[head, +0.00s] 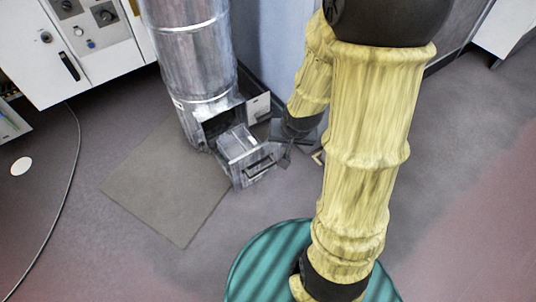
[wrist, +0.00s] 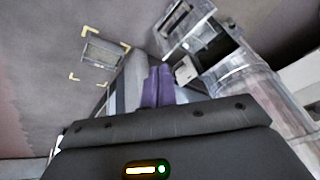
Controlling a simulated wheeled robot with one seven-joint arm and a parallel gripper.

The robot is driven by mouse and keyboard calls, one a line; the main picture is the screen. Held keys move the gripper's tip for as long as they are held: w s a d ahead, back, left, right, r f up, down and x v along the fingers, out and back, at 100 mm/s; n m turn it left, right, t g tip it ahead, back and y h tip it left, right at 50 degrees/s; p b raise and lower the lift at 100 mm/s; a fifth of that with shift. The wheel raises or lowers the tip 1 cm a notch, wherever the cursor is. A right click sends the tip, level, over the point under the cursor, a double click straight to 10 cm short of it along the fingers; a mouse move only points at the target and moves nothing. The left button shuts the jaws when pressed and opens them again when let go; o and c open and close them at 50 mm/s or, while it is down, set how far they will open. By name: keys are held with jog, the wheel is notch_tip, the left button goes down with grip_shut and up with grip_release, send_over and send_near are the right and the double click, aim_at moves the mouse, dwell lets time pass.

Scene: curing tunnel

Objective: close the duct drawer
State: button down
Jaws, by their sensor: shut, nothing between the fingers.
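The duct drawer (head: 247,160) is a grey metal box with a dark handle on its front. It sticks out from the opening at the foot of the round metal duct (head: 196,50), low over the floor. In the wrist view the drawer (wrist: 187,28) is at the top, and the duct (wrist: 268,95) is at the right. My gripper (head: 284,161) is shut and empty, just right of the drawer front; whether it touches is unclear. In the wrist view my gripper (wrist: 158,72) shows its purple fingers together, pointing below and left of the drawer.
A pale plate (head: 258,107) stands beside the duct opening, near my gripper. A flat grey mat (head: 160,185) lies under and left of the drawer. A white control cabinet (head: 75,50) stands at upper left, with a cable on the floor. Yellow corner marks frame a floor panel (wrist: 102,53).

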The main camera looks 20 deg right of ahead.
jog(key=w+d+f+m+t+y+b, duration=0.1)
jog(key=f+m+b, duration=0.3)
jog(key=f, duration=0.5)
jog(key=w+d+f+m+t+y+b, duration=0.2)
jog(key=f+m, duration=0.4)
jog(key=f, duration=0.3)
jog(key=shift+w+f+t+b, duration=0.2)
jog(key=shift+w+t+b, duration=0.7)
jog(key=shift+w, duration=0.35)
jog(key=b, duration=0.9)
send_near(264, 147)
jog(key=w+f, duration=0.2)
jog(key=f, duration=0.1)
jog(key=w+a+f, duration=0.1)
jog(key=shift+f, duration=0.4)
jog(key=shift+w+a+r, duration=0.15)
jog(key=shift+w, duration=0.4)
jog(key=shift+w+r, duration=0.1)
jog(key=shift+w, duration=0.05)
